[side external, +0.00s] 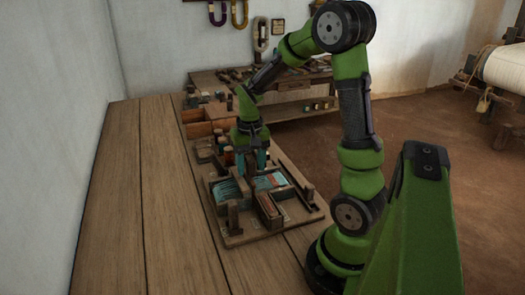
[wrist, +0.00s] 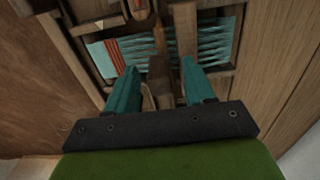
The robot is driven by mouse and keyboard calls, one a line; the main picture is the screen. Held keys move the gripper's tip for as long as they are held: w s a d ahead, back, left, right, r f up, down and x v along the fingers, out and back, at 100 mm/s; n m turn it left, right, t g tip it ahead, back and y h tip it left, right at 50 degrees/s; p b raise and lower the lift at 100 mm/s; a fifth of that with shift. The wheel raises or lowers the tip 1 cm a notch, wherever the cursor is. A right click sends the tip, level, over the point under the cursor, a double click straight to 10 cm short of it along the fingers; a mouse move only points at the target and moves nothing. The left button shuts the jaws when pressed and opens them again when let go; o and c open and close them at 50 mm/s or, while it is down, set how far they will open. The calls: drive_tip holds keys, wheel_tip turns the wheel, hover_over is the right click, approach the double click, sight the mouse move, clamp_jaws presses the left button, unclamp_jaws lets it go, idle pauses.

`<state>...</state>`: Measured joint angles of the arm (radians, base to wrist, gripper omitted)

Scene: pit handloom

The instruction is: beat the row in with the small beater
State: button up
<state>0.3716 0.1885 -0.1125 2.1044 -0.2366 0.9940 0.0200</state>
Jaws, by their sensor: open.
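My gripper (side external: 253,163) is over the far part of the small loom, pointing down. In the wrist view its two teal fingers (wrist: 159,68) are apart. A narrow wooden piece (wrist: 160,80) shows between them; I cannot tell if it is the small beater, or whether the fingers touch it. The small loom (side external: 232,240) is a wooden frame on a board. Its pale teal threads (wrist: 210,45) stretch across the frame, with a red-orange woven band (wrist: 115,56) at one side. A wooden block (side external: 268,209) stands across the loom's near middle.
An open wooden box (side external: 196,130) and several spools stand beyond the loom. The bench (side external: 150,220) is clear on the left. A second table (side external: 300,108) with small items stands behind. Wooden bars and posts of the loom rise close around the fingers.

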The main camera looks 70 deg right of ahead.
drive_tip(key=shift+r, duration=2.95)
drive_tip(key=shift+a+f, duration=0.1)
drive_tip(key=shift+f, duration=0.1)
drive_tip(key=s+a+r+n+t+y, duration=0.1)
drive_tip(key=s+a+r+n+t, duration=0.1)
drive_tip(key=a, duration=0.7)
drive_tip(key=s+a+r+n+t+y, duration=0.1)
drive_tip(key=s+a+r+n+t, duration=0.2)
drive_tip(key=a, duration=0.6)
wheel_tip(320, 180, up, 4)
drive_tip(key=shift+s+a+f+t, duration=0.1)
drive_tip(key=shift+s+a+t, duration=0.15)
drive_tip(key=shift+s+t, duration=0.65)
drive_tip(key=shift+w, duration=0.25)
